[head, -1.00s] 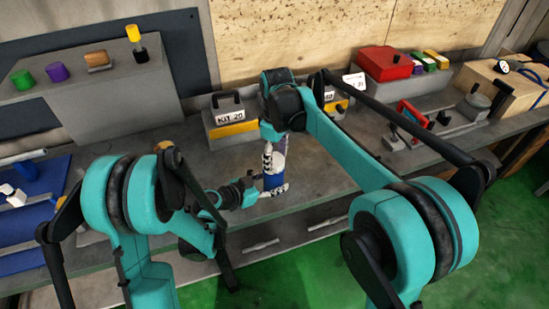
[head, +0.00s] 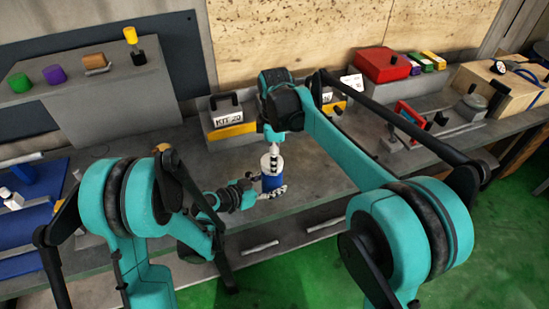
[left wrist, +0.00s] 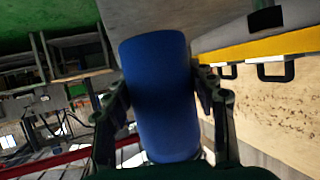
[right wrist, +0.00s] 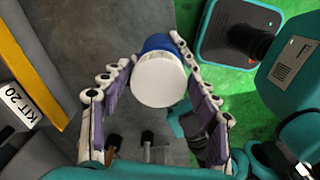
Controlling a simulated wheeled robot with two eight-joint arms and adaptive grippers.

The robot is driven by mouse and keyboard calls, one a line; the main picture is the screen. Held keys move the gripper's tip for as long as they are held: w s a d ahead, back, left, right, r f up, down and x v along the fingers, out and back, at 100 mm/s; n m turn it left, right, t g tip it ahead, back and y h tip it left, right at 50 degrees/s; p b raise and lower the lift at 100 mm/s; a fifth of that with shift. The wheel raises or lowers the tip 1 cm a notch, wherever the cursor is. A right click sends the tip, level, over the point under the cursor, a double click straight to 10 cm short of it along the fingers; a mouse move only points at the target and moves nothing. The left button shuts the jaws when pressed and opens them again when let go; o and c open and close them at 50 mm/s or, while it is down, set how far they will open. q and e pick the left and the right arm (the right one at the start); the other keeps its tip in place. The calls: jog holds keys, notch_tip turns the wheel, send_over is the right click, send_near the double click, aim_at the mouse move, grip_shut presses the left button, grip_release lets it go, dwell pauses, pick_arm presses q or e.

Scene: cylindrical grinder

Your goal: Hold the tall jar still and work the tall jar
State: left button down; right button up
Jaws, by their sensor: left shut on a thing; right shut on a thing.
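The tall jar (head: 270,182) stands upright near the bench's front edge, with a blue body and a white top. My left gripper (head: 268,191) is shut around the lower blue body from the side. In the left wrist view the blue body (left wrist: 160,95) fills the space between the fingers. My right gripper (head: 273,152) comes from above and is shut on the jar's top. In the right wrist view the round white top (right wrist: 160,80) faces the camera between the fingers, with a blue rim behind it. The contact of the right fingertips is partly hidden.
A grey KIT 20 box (head: 228,118) stands behind the jar. A grey raised block (head: 90,85) with coloured knobs is at the back left. A red box (head: 383,64) and a gauge fixture (head: 408,120) are at the right. A blue mat (head: 25,240) lies at the left.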

jog(key=shift+r, duration=0.15)
jog(key=shift+r, duration=0.9)
